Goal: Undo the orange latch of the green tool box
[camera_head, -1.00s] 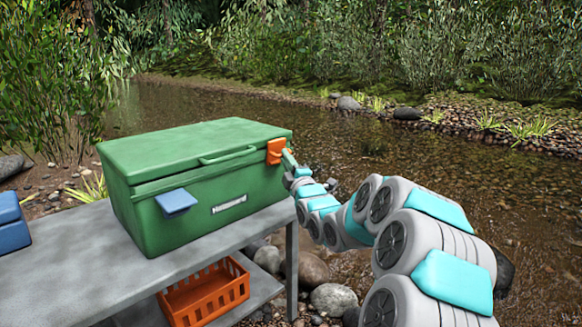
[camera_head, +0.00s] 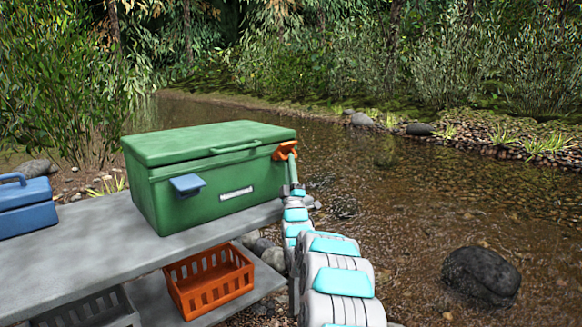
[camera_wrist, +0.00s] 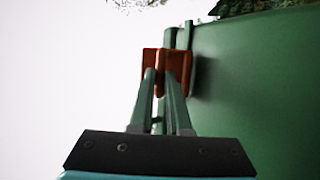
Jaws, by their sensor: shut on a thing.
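The green tool box (camera_head: 190,200) stands on the grey table, lid down, with a green handle (camera_head: 235,147) and a pale label on its front. The orange latch (camera_head: 284,151) is at the box's right front corner and is tilted out from the box. A blue latch (camera_head: 187,184) sticks out at the left of the front. My gripper (camera_head: 291,158) is at the orange latch. In the wrist view, the green fingers of my gripper (camera_wrist: 165,75) are shut on the orange latch (camera_wrist: 175,58), beside the green box wall (camera_wrist: 260,90). The fingertips partly cover the latch.
The grey table (camera_head: 80,255) has a blue tool box (camera_head: 25,208) at its left. An orange crate (camera_head: 208,285) and a grey crate (camera_head: 90,310) sit on the shelf below. Rocks and creek water lie to the right.

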